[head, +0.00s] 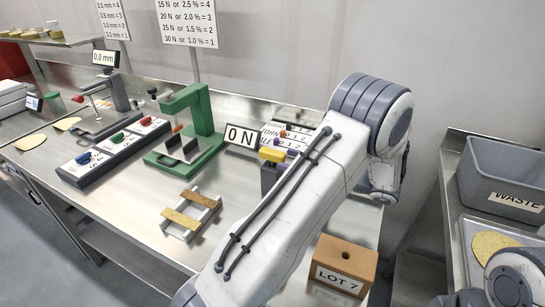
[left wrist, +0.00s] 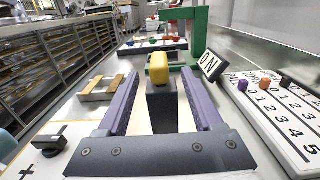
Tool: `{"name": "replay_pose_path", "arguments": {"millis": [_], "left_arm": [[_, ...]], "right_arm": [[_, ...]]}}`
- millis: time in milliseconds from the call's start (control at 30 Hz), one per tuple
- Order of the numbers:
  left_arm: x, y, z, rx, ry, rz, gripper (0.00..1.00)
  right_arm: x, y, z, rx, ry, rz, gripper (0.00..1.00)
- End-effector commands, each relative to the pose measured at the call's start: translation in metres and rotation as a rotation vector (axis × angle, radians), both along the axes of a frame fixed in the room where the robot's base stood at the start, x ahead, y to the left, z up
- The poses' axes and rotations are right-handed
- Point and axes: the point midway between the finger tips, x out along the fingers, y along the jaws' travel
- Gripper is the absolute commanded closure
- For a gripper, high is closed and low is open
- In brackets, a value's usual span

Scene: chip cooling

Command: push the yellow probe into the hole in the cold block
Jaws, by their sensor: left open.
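The yellow probe (head: 272,155) stands upright in a dark holder (head: 268,180), with only its yellow top showing. In the left wrist view the yellow probe (left wrist: 159,68) rises from the dark holder (left wrist: 161,108). My left gripper (left wrist: 161,76) is open, one purple finger on each side of the probe, with gaps on both sides. In the head view my left forearm hides most of that gripper. A brown block (head: 347,276) with a round hole in its top and a LOT 7 label stands at the front right of the table. My right gripper is not in view.
A white rack with wooden bars (head: 190,215) lies left of the holder. A green press (head: 190,125) and an ON sign (head: 241,136) stand behind. A numbered board (left wrist: 275,110) is close on the right. A grey waste bin (head: 500,180) is far right.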

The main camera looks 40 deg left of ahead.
Motion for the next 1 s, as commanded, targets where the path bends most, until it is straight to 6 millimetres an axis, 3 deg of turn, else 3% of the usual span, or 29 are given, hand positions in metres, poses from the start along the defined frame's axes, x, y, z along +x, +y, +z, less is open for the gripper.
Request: {"name": "replay_pose_path", "arguments": {"millis": [167, 433, 733, 767, 933, 1000], "left_arm": [[-0.004, 0.013, 0.0, -0.001, 0.002, 0.001, 0.32], [-0.013, 0.05, -0.002, -0.002, 0.0, 0.001, 0.32], [-0.015, 0.057, -0.003, -0.003, -0.002, -0.001, 0.32], [-0.015, 0.057, -0.003, -0.003, -0.002, -0.001, 0.36], [-0.015, 0.057, -0.003, -0.003, -0.002, -0.001, 1.0], [-0.015, 0.056, -0.003, -0.003, -0.002, -0.001, 1.0]], "right_arm": [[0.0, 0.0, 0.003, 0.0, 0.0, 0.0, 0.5], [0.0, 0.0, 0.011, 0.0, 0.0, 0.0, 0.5], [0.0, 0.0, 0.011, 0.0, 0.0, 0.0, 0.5], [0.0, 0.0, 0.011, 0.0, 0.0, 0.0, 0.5], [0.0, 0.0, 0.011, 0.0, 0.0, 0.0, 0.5], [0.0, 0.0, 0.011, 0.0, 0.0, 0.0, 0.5]]}}
